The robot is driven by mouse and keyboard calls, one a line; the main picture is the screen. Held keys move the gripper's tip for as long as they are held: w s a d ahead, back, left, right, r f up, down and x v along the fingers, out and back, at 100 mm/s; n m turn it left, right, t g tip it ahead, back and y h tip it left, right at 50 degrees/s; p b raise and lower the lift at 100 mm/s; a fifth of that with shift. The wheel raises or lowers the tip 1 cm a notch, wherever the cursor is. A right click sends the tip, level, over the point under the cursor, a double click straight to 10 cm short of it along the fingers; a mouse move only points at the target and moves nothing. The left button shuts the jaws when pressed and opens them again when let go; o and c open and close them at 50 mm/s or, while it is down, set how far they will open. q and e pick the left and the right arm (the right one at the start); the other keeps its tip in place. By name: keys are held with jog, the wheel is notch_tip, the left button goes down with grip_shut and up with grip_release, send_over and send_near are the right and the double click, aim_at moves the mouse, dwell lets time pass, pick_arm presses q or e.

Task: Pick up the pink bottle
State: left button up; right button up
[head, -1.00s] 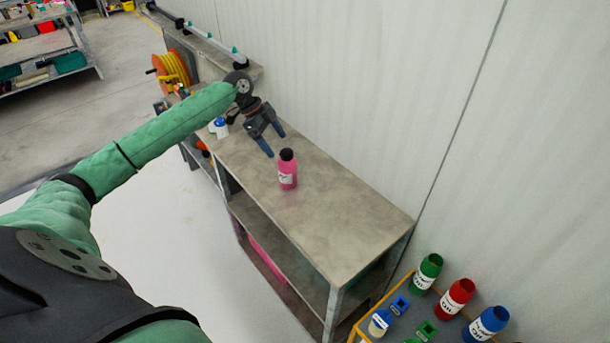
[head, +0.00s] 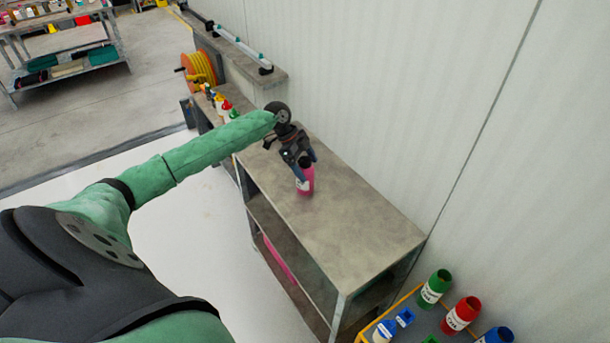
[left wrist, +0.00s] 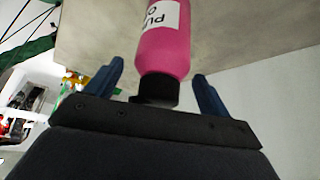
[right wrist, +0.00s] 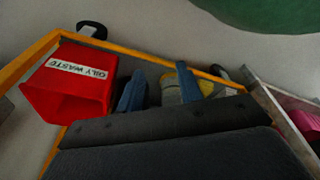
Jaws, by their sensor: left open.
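The pink bottle (head: 305,181) with a black cap and white label stands upright on the grey bench top (head: 350,225). My left gripper (head: 307,170) is at the bottle's upper part, its fingers overlapping it in the head view. In the left wrist view the pink bottle (left wrist: 163,50) lies between the two blue fingers of the left gripper (left wrist: 160,90), with a gap on each side. The left gripper is open. My right gripper (right wrist: 160,92) shows only in the right wrist view, its blue fingers apart and nothing seen between them.
Several small bottles (head: 228,108) stand beyond the bench's far end. A wall runs along its right side. A red bin (right wrist: 70,85) is near the right gripper.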

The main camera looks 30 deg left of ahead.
pick_arm(q)
jog(key=shift+d+f, duration=0.3)
jog(key=shift+f, duration=0.2)
pick_arm(e)
jog(key=shift+s+d+f, duration=0.3)
jog(key=shift+s+f, duration=0.05)
jog(key=shift+f, duration=0.15)
pick_arm(q)
jog(key=shift+w, duration=0.1)
jog(key=c, duration=1.6)
pick_arm(e)
jog(key=shift+d, duration=0.1)
pick_arm(q)
jog(key=shift+r, duration=0.1)
pick_arm(e)
jog(key=shift+r, duration=0.1)
